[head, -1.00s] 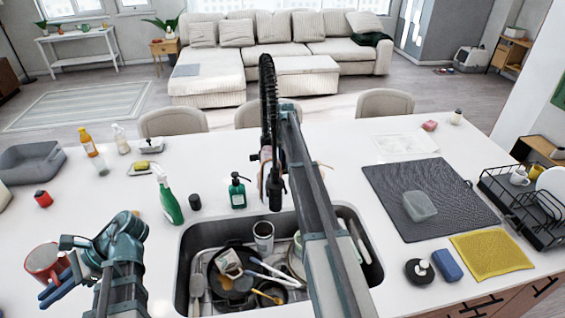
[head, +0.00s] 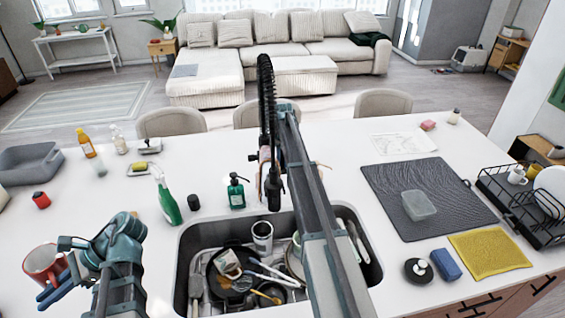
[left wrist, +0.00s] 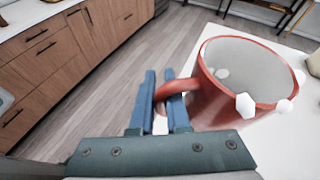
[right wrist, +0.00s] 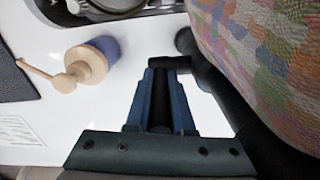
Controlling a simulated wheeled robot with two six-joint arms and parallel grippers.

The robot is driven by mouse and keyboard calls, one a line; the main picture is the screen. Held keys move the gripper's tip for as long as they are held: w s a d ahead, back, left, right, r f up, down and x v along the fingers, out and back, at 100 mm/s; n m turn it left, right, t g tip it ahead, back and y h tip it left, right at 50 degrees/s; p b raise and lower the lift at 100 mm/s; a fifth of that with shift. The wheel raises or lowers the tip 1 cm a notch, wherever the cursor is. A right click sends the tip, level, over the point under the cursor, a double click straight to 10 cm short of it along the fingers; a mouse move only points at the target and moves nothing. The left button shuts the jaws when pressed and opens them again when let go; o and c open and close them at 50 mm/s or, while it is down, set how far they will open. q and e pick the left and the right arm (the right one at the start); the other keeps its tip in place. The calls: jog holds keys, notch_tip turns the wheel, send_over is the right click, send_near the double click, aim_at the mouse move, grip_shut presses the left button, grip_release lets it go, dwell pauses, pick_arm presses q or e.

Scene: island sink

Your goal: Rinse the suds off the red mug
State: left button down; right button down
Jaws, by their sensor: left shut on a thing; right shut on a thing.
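The red mug (head: 42,264) is at the left of the head view, beside the sink. In the left wrist view the mug (left wrist: 200,105) has a pale inside, and white suds blobs cling to its rim and outside. My left gripper (left wrist: 163,82) is shut on the mug's handle. The black faucet (head: 267,85) with its coiled hose rises over the sink (head: 185,255). My right gripper (right wrist: 162,80) is shut on a black part of the faucet (right wrist: 160,108). The right arm hides part of the sink. No water stream is visible.
The sink holds several dishes and utensils, including a pan (head: 225,290) and a cup (head: 262,238). A green spray bottle (head: 167,200) and soap dispenser (head: 236,192) stand behind it. A dark mat (head: 440,185) and dish rack (head: 520,205) are at right.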

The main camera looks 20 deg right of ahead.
jog(key=shift+s+a+t, duration=0.1)
jog(key=shift+s+t, duration=0.2)
jog(key=shift+t, duration=0.2)
jog(key=shift+w, duration=0.1)
jog(key=c, duration=0.8)
grip_release()
jog(key=r+p, duration=0.8)
jog(key=s+r+p, duration=0.1)
jog(key=r+p, duration=0.2)
jog(key=r, duration=0.1)
jog(key=shift+a+p, duration=0.1)
jog(key=shift+p, duration=0.3)
